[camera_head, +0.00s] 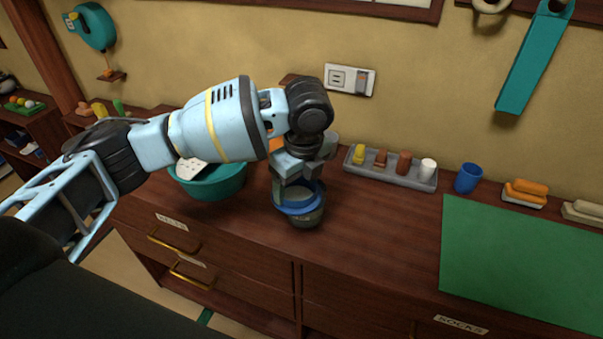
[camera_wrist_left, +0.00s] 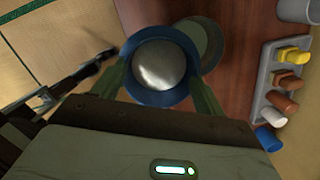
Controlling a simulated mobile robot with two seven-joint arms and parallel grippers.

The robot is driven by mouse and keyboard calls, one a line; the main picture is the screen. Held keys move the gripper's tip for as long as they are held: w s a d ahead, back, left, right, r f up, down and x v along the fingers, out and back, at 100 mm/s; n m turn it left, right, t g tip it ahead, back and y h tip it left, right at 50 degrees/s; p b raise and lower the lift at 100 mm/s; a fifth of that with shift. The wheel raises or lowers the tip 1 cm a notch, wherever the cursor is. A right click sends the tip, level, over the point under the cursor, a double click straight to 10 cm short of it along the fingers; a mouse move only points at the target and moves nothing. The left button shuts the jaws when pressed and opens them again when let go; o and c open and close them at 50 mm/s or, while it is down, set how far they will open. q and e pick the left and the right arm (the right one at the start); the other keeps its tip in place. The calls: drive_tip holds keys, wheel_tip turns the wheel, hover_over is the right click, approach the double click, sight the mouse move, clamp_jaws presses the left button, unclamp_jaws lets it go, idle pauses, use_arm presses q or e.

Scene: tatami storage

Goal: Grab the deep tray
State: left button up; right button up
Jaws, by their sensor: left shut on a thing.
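The deep tray looks like a round blue vessel (camera_head: 297,207) with a pale grey inside. It is on the wooden cabinet top in the head view, over a dark labelled pot (camera_head: 306,219). I cannot tell whether the two touch. My left gripper (camera_head: 296,190) points down at it and is shut on its rim. In the left wrist view the blue vessel (camera_wrist_left: 134,94) sits between the two fingers of the left gripper (camera_wrist_left: 160,85), and a dull green round shape (camera_wrist_left: 208,42) shows partly behind it. My right gripper is not in view.
A teal basin (camera_head: 222,187) stands left of the vessel, partly behind my arm. A grey tray (camera_head: 413,182) with several pegs, a blue cup (camera_head: 468,178) and a green mat (camera_head: 520,262) are to the right. Cabinet top (camera_head: 385,235) between vessel and mat is clear.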

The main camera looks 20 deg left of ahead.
use_arm(q)
drive_tip(key=s+p, duration=0.1)
drive_tip(key=s, duration=0.9)
drive_tip(key=shift+r, duration=0.45)
drive_tip(key=shift+a, duration=0.1)
